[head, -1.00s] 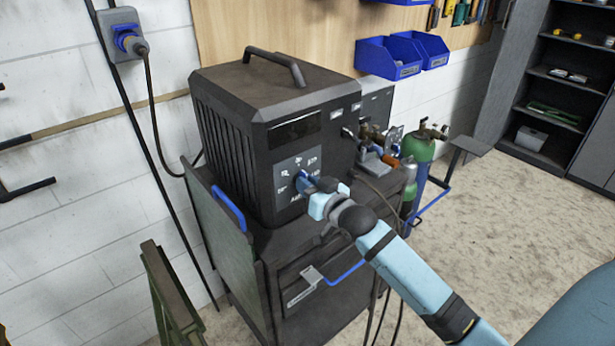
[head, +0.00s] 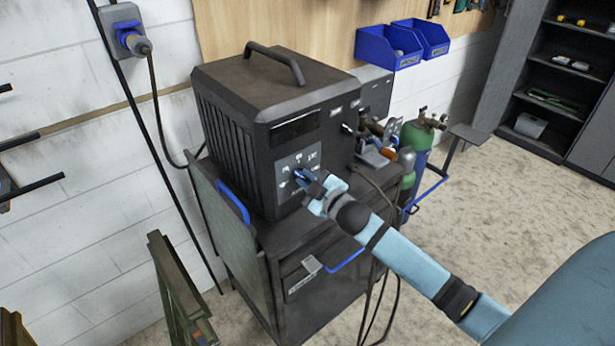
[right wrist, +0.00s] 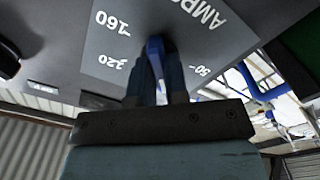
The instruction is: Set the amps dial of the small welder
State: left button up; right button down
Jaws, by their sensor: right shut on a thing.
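The small welder (head: 235,140) is a black box with a top handle, standing on a dark cart. Its grey dial plate (head: 285,165) is on the front face; the right wrist view shows the plate (right wrist: 100,45) with "AMPS" and marks including 160, 120 and 50. The blue amps dial (right wrist: 155,48) sits between my right gripper's fingers. My right gripper (head: 307,180) is shut on the dial; it also shows in the right wrist view (right wrist: 160,80). The fingers hide much of the dial, so I cannot tell its exact setting. My left gripper is not in view.
The cart (head: 300,240) has a blue handle on its left side. Gas cylinders (head: 415,140) and small tools stand right of the welder. A green metal frame (head: 175,285) stands at front left. Cables hang before the cart. The floor at right is clear.

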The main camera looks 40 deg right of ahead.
jog(key=shift+n, duration=0.6)
jog(key=c, duration=1.1)
grip_release()
jog(key=shift+s, duration=0.1)
